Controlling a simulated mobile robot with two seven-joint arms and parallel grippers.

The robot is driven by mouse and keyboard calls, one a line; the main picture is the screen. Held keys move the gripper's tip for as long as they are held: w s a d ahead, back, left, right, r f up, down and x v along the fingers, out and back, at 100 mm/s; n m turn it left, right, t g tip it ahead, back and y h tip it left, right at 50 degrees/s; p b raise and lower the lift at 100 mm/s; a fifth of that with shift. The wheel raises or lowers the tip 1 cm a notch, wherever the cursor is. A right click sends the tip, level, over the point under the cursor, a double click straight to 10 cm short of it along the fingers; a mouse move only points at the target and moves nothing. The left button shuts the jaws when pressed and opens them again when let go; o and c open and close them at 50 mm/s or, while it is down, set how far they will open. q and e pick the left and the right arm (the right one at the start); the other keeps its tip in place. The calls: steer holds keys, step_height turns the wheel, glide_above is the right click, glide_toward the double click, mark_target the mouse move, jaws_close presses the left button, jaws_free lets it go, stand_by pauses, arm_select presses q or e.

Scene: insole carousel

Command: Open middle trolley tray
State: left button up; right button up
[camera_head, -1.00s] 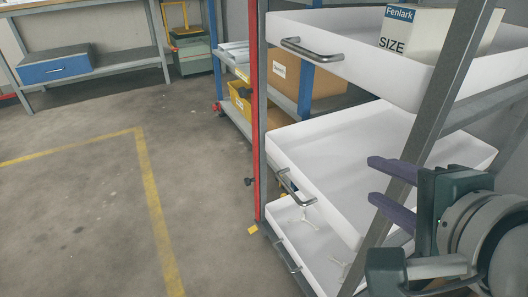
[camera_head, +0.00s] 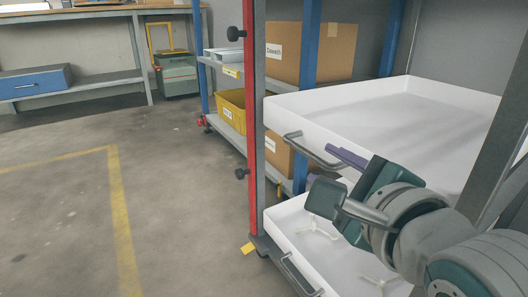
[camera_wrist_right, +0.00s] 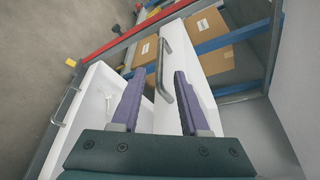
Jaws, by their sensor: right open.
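The white middle tray (camera_head: 410,105) sits in the grey-framed trolley in the head view and looks empty. Its grey bar handle (camera_head: 312,150) is on the front wall. My right gripper (camera_head: 329,167) is at this handle, its purple fingers apart. In the right wrist view the handle (camera_wrist_right: 164,70) shows between the two fingertips (camera_wrist_right: 159,76), with gaps on both sides. The hand partly hides the handle's right end and the tray below. My left gripper is not in view.
The lower tray (camera_head: 287,222) holds white three-armed parts and has its own handle (camera_head: 300,275). A red upright (camera_head: 251,120) with black knobs stands at the trolley's left. Behind are a cardboard box (camera_head: 340,50) and yellow bin (camera_head: 231,108). Floor at left is clear.

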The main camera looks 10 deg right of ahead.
mark_target(313, 159)
steer(key=b+x, duration=0.3)
steer(key=x, duration=0.3)
steer(key=shift+f+b, duration=0.25)
steer(key=shift+b, duration=0.05)
steer(key=shift+b+x, duration=0.35)
steer(key=shift+x, duration=0.5)
steer(key=shift+r, duration=0.2)
steer(key=shift+c, duration=1.4)
jaws_close()
